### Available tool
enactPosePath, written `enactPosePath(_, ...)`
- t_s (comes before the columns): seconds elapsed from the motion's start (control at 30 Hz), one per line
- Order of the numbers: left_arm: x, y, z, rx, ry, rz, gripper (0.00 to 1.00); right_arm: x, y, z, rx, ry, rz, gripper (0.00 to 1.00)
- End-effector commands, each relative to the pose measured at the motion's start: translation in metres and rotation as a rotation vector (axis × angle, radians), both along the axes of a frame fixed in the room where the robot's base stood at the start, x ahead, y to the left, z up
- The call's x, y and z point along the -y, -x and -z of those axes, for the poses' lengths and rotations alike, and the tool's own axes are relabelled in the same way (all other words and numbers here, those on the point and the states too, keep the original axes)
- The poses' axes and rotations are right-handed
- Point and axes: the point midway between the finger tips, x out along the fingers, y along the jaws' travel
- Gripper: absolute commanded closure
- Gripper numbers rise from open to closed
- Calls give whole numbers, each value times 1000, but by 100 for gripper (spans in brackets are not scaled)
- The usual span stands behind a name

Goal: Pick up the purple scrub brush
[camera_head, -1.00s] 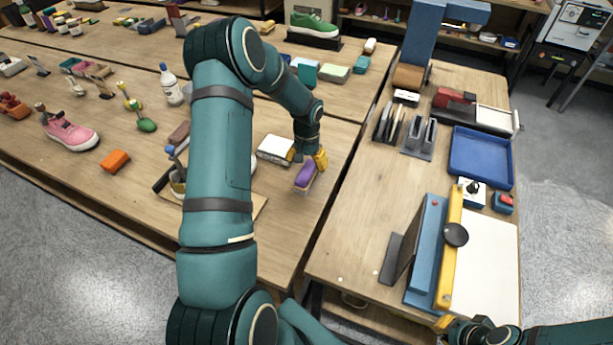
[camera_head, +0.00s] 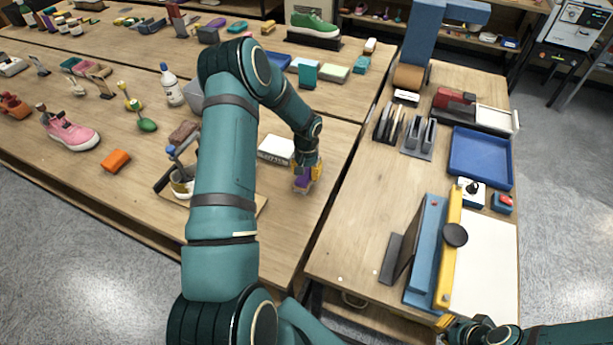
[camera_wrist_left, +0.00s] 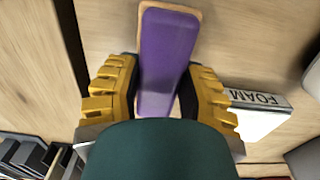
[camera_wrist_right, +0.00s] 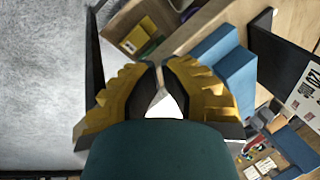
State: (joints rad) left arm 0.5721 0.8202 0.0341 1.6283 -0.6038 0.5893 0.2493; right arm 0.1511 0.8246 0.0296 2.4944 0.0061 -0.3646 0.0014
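The purple scrub brush (camera_head: 303,181) has a wooden-coloured base and lies near the right edge of the left-hand table. In the left wrist view the brush (camera_wrist_left: 167,60) runs lengthwise between my yellow fingers. My left gripper (camera_head: 307,172) is down over the brush, one finger along each long side; the fingers (camera_wrist_left: 160,92) look open and very close to its sides, and firm contact is not visible. My right gripper (camera_wrist_right: 160,68) is empty, its fingertips together, near the front of the right-hand table; it also shows at the bottom of the head view (camera_head: 443,322).
A white foam block (camera_head: 276,149) lies just behind and left of the brush, lettered "FOAM" in the left wrist view (camera_wrist_left: 258,112). A pot (camera_head: 181,184) stands left of my arm. A blue tray (camera_head: 481,158) is on the right-hand table (camera_head: 360,225). A gap separates the tables.

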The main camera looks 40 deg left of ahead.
Motion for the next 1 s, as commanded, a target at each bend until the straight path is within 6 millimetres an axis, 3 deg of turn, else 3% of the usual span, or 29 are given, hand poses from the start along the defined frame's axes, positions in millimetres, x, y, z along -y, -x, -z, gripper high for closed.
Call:
enactPosePath(0.37, 0, 0, -5, 1, 0, 0, 100, 0, 0, 0, 0, 0, 0, 100)
enactPosePath(0.8, 0, -1, -80, 3, -1, 0, 100, 0, 0, 2, 0, 0, 0, 100)
enactPosePath(1.0, 0, 0, -98, 0, -1, 0, 100, 0, 0, 2, 0, 0, 0, 100)
